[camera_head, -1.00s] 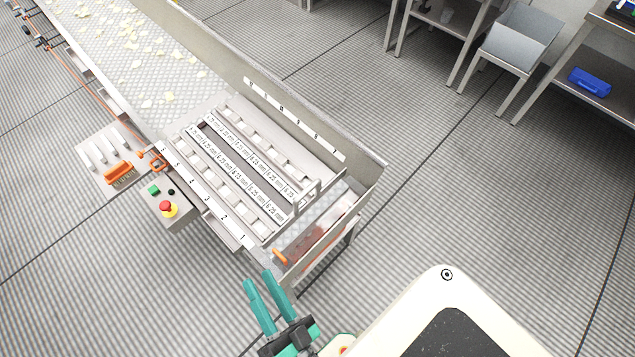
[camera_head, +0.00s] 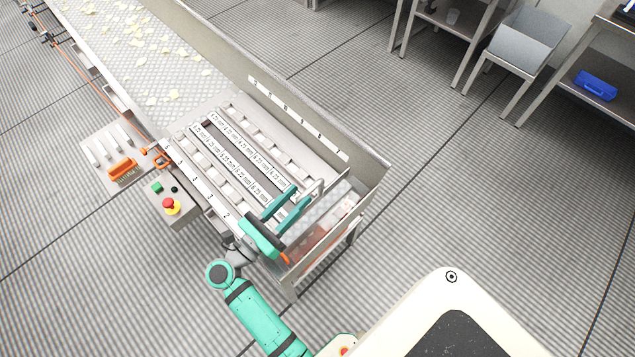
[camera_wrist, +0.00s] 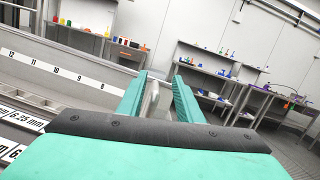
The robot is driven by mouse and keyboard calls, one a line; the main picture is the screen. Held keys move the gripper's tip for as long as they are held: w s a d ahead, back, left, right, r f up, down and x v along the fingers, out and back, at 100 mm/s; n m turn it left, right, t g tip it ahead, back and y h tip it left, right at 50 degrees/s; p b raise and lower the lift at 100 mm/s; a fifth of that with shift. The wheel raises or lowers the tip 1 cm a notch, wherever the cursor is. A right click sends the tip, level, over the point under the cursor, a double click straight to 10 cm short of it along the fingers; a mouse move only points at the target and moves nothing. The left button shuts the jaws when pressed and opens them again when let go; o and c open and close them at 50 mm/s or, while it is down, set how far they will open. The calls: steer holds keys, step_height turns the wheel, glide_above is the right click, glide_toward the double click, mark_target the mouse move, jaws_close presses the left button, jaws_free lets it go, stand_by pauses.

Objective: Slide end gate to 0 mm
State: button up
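The end gate (camera_head: 334,181) is a thin grey metal plate across the near end of the conveyor tray, with an upright loop handle (camera_head: 319,187). My gripper (camera_head: 300,195) is over the tray end, its two teal fingers apart and pointing toward the handle. In the wrist view, a pale upright metal piece, apparently the handle (camera_wrist: 150,99), shows between the open fingers (camera_wrist: 159,80). I cannot tell whether the fingers touch it. My gripper and arm hide the near-left part of the gate. A numbered scale (camera_head: 296,118) runs along the far side wall.
A control box with a red stop button (camera_head: 171,207) and a side shelf with an orange brush (camera_head: 122,168) stand left. A tray with a reddish-brown content (camera_head: 318,237) lies beyond the gate. Open floor lies right.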

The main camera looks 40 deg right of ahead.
mark_target(320, 182)
steer(key=shift+m+y, duration=0.3)
steer(key=shift+y, duration=0.6)
steer(key=d, duration=0.3)
steer(key=d+f, duration=0.1)
steer(key=d, duration=0.1)
steer(key=d+f, duration=0.1)
steer(key=d, duration=0.2)
steer(key=shift+w+d+f, duration=0.15)
steer(key=shift+w+d, duration=0.2)
steer(key=shift+w, duration=0.05)
jaws_close()
